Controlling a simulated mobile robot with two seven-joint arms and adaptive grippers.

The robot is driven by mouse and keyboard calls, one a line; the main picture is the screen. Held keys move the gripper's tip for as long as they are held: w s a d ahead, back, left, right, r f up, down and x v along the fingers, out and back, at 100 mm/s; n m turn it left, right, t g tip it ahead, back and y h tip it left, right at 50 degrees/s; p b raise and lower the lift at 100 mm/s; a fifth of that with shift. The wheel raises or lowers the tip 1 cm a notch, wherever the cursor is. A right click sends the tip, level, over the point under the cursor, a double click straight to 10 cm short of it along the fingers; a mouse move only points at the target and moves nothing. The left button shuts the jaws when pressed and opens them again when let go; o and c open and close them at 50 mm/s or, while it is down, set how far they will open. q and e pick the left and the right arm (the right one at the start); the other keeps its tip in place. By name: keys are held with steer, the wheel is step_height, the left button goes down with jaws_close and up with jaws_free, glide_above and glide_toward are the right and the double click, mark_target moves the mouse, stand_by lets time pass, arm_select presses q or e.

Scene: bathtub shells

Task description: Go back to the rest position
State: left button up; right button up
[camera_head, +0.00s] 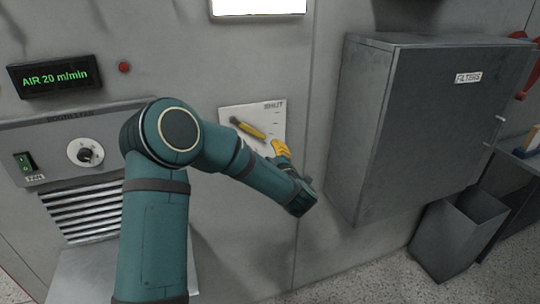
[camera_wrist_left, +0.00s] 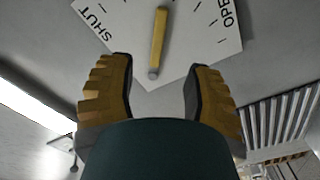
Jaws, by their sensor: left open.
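My left arm reaches in across the head view, and its left gripper (camera_head: 280,150) with yellow fingers is near the wall panel. In the left wrist view the left gripper (camera_wrist_left: 160,66) is open, with its two fingers spread wide and nothing held. A yellow lever (camera_head: 248,129) sits on a white dial plate (camera_head: 236,112) marked SHUT. In the wrist view the lever (camera_wrist_left: 158,35) points between the SHUT and OPEN marks, its round end near the gap between the fingertips. I cannot tell whether any finger touches it. The right gripper is not in view.
A grey FILTERS cabinet (camera_head: 425,120) juts from the wall on the right, with a grey bin (camera_head: 455,230) below it. A control panel with a knob (camera_head: 85,153) and a vent grille (camera_head: 85,213) is on the left. A display (camera_head: 55,74) reads AIR 20 m/min.

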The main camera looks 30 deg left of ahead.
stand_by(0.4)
arm_select(q)
steer(key=s+d+f+m+g+h, duration=0.1)
steer(key=s+d+f+m+h, duration=0.2)
steer(key=d+f+m+h, duration=0.55)
steer(key=s+d+f+m+h, duration=0.4)
steer(key=d+f, duration=0.5)
steer(key=f, duration=0.5)
steer(key=s+d+f+m+g+h, duration=0.2)
steer(key=s+d+f+g, duration=0.1)
steer(key=s, duration=0.6)
steer(key=s+d+f+m+g+h, duration=0.3)
steer(key=s+f, duration=0.4)
steer(key=s, duration=0.3)
steer(key=d+g, duration=0.1)
steer(key=g, duration=0.1)
steer(key=shift+s+d+f+m+g, duration=0.2)
steer(key=shift+f+m+g, duration=0.05)
steer(key=shift+m+g, duration=0.1)
steer(key=shift+w, duration=0.1)
stand_by(0.4)
